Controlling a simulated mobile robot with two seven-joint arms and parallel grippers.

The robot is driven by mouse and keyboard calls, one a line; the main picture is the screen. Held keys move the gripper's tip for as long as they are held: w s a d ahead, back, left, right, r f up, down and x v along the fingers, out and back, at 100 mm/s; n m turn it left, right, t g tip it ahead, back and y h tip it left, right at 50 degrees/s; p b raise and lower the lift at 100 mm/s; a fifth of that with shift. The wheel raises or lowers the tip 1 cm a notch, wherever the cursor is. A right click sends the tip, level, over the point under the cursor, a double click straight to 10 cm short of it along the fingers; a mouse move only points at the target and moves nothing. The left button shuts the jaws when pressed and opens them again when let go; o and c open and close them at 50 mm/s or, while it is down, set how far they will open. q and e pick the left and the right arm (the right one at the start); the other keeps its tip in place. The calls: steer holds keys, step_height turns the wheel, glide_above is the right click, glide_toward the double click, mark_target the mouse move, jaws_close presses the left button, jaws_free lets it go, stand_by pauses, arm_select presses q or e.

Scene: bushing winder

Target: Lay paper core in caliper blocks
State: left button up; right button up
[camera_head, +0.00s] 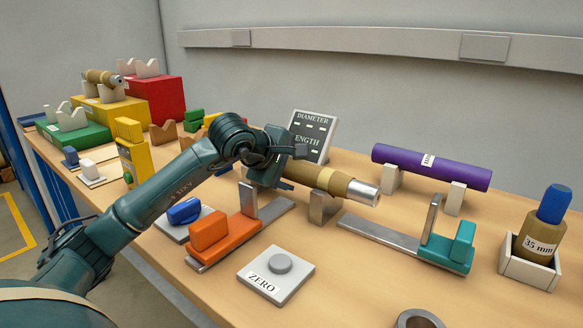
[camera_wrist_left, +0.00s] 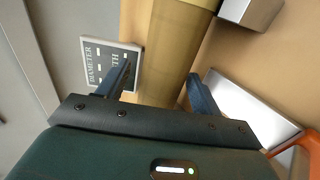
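The paper core (camera_head: 333,181) is a brown cylinder with a lighter band and a silver end. It lies level above a grey metal block (camera_head: 322,208) near its silver end and seems to rest on it. My arm hides its other end and any second block. My left gripper (camera_head: 284,172) is over the core. In the left wrist view the core (camera_wrist_left: 172,50) runs between the two fingers (camera_wrist_left: 162,88). The fingers stand apart, with a gap visible at the left one. The metal block also shows there (camera_wrist_left: 250,12). My right gripper is not in view.
An orange caliper (camera_head: 225,238) and a teal one (camera_head: 430,243) flank the core. A display (camera_head: 313,133) stands behind. A purple cylinder (camera_head: 430,167) on blocks, a 35 mm gauge (camera_head: 540,240) in a tray and a ZERO button (camera_head: 277,272) are nearby. Colored stands (camera_head: 110,118) sit far left.

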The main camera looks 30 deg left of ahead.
arm_select(q)
steer(key=shift+o, duration=0.3)
steer(key=shift+f, duration=0.25)
steer(key=d+v, duration=0.1)
steer(key=v, duration=1.2)
steer(key=shift+a+r+b, duration=0.25)
steer(key=shift+a+b, duration=0.2)
steer(key=shift+s, duration=0.1)
